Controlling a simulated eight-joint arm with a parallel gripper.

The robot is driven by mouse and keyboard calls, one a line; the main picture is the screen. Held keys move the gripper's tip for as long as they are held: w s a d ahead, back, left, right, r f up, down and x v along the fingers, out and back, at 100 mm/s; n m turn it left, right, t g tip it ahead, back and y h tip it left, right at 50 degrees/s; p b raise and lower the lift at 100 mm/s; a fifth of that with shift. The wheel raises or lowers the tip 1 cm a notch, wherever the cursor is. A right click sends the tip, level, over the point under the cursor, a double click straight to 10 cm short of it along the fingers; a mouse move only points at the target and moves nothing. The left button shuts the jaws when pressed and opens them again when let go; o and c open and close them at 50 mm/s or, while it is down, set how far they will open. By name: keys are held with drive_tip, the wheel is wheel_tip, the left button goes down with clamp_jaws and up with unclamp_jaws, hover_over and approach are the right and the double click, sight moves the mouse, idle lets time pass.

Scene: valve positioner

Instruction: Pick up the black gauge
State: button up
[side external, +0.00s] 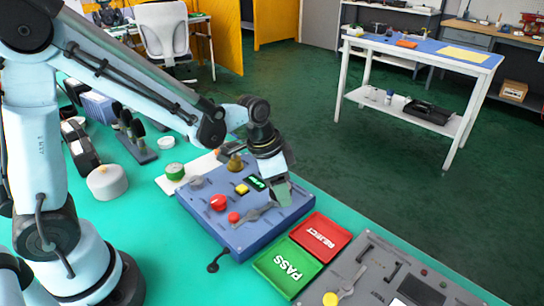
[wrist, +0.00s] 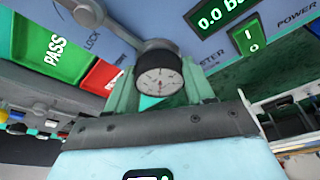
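The black gauge (wrist: 160,80) has a round white dial and shows in the wrist view between the two green fingers of my gripper (wrist: 161,88). One finger is on each side of it, very close to its rim. I cannot tell whether the fingers press on it or only stand around it. In the side view my gripper (side external: 279,192) is low over the right part of the blue valve panel (side external: 240,225), and the gauge is not clearly visible there.
A grey lever (side external: 258,213) lies close to my gripper, along with red knobs (side external: 218,202) and a green display (side external: 255,183). A green PASS tray (side external: 287,268) and a red REJECT tray (side external: 320,237) sit right of the panel. A grey control box (side external: 375,275) stands beyond them.

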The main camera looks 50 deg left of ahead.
drive_tip(key=c, duration=0.4)
drive_tip(key=shift+r, duration=0.15)
